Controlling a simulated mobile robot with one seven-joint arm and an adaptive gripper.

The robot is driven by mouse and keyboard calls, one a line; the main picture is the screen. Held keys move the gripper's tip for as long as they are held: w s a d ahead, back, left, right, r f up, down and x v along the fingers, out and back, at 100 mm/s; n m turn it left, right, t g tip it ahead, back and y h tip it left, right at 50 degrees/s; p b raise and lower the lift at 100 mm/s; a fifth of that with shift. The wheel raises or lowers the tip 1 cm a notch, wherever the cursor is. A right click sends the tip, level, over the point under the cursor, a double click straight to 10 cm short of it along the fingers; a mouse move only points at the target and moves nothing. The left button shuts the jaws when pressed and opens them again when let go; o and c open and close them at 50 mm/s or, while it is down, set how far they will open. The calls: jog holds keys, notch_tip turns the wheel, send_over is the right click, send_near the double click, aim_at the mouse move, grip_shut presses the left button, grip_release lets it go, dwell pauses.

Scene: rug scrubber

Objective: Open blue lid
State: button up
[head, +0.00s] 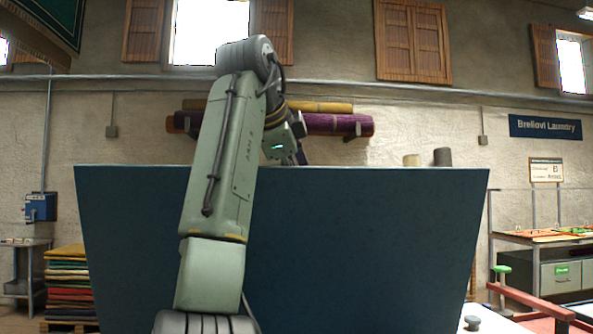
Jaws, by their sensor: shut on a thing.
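The blue lid (360,245) is a wide, flat dark-blue panel. It stands raised and fills the lower middle of the head view, with its pale top edge running level across. My arm reaches up in front of it and bends over at the top. The fingertips are mostly hidden by my wrist and the edge. The lid's hinge and whatever lies behind the panel are hidden.
Rolled rugs (335,124) lie on a wall rack behind the lid. A stack of folded rugs (66,285) stands at the left. A table with drawers (545,262) and a red rail (525,302) are at the right. The lid blocks the view of the middle.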

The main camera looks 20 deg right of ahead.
jog(key=shift+w+f, duration=0.65)
jog(key=o, duration=1.1)
jog(key=shift+w+d+f, duration=0.2)
jog(key=shift+w+f, duration=0.2)
jog(key=shift+w, duration=0.2)
jog(key=shift+c, duration=1.3)
jog(key=shift+s+r, duration=0.3)
jog(key=shift+r, duration=0.1)
jog(key=c, duration=0.3)
